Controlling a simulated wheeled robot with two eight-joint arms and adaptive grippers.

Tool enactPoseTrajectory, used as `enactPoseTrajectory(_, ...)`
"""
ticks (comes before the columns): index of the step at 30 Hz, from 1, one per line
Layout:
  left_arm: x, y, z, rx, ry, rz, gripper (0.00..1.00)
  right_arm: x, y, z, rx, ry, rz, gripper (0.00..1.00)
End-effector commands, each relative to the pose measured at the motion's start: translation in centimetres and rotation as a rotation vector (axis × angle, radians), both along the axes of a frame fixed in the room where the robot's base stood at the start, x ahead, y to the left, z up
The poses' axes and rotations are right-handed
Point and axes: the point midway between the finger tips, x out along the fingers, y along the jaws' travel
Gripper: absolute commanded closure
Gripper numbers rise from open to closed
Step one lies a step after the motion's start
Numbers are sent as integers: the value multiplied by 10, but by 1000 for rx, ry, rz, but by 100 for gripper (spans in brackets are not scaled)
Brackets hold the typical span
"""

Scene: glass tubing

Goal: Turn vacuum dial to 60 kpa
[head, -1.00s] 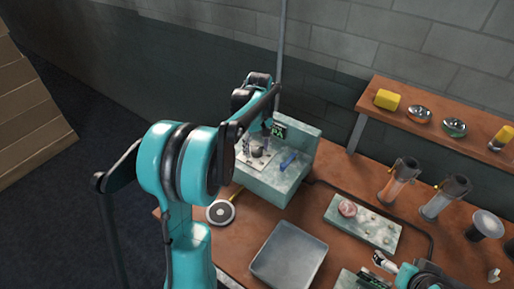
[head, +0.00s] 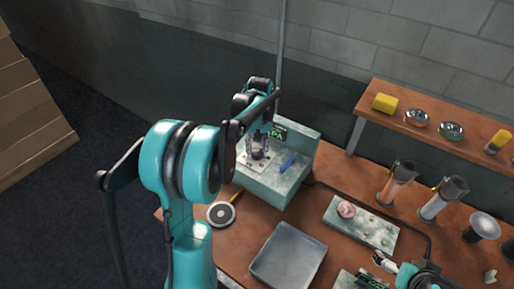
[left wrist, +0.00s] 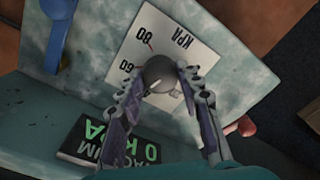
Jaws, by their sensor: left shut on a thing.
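A dark display (left wrist: 112,140) beside the plate reads 0 KPA in green. The dial is on a pale, speckled box (head: 275,185). My right gripper (head: 382,262) is at the lower right, its jaws too small to read.
A blue lever (head: 288,162) stands beside the dial on the box. A grey tray (head: 288,255), a round disc (head: 221,214) and a speckled block (head: 362,224) lie on the brown table. Glass-like cylinders (head: 397,180) and a raised shelf (head: 440,130) are at the right.

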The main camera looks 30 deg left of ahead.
Motion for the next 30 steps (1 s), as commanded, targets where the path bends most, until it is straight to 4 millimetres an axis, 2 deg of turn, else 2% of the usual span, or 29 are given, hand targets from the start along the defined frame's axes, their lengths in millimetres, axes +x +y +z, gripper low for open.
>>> enactPoseTrajectory(18, -1, -1, 0, -1, 1, -546, 94, 0, 0, 19, 0, 0, 0, 0)
enactPoseTrajectory(30, -1, -1, -1, -2, 1, -721, 94, 0, 0, 23, 0, 0, 0, 0)
